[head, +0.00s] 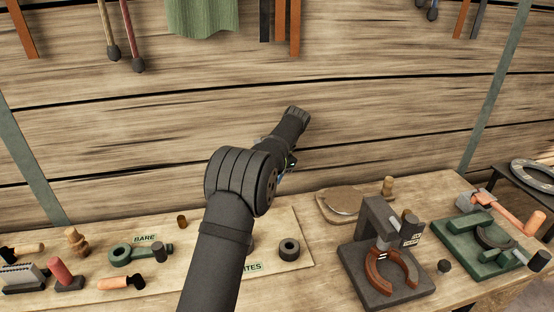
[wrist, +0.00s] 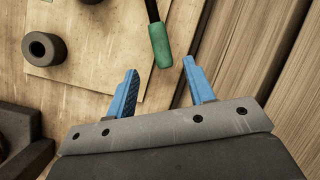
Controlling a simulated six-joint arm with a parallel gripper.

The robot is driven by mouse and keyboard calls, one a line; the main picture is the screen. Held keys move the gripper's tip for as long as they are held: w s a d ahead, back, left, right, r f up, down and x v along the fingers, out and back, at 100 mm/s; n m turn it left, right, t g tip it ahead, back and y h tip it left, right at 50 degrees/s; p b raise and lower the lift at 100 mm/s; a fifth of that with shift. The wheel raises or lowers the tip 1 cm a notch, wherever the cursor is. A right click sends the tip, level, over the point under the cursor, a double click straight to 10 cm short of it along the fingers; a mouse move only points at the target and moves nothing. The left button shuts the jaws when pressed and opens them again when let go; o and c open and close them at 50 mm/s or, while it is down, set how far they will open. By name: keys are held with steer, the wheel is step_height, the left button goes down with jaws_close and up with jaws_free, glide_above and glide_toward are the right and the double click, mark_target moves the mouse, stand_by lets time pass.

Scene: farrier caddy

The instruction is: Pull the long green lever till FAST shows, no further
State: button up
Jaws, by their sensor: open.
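The lever's green grip (wrist: 161,46), on a dark rod, shows at the top middle of the wrist view. My gripper (wrist: 161,68) has two blue fingers spread apart, with nothing held between them. The end of the green grip appears near the gap between the fingertips; I cannot tell how far it lies beyond them in depth. In the head view my arm hides the lever, and only a bit of my gripper (head: 284,172) shows. The word FAST does not show in either view.
A dark ring (head: 289,249) sits on the pale board (head: 300,232), right of my arm; it also shows in the wrist view (wrist: 44,48). A grey stand (head: 362,240) with a brown horseshoe and a green fixture (head: 463,240) stand farther right. A plank wall (head: 390,130) rises behind.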

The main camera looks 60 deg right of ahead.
steer(key=v, duration=0.7)
steer(key=shift+d+r, duration=0.2)
steer(key=shift+r, duration=0.15)
steer(key=shift+s, duration=0.1)
steer(key=shift+c, duration=0.4)
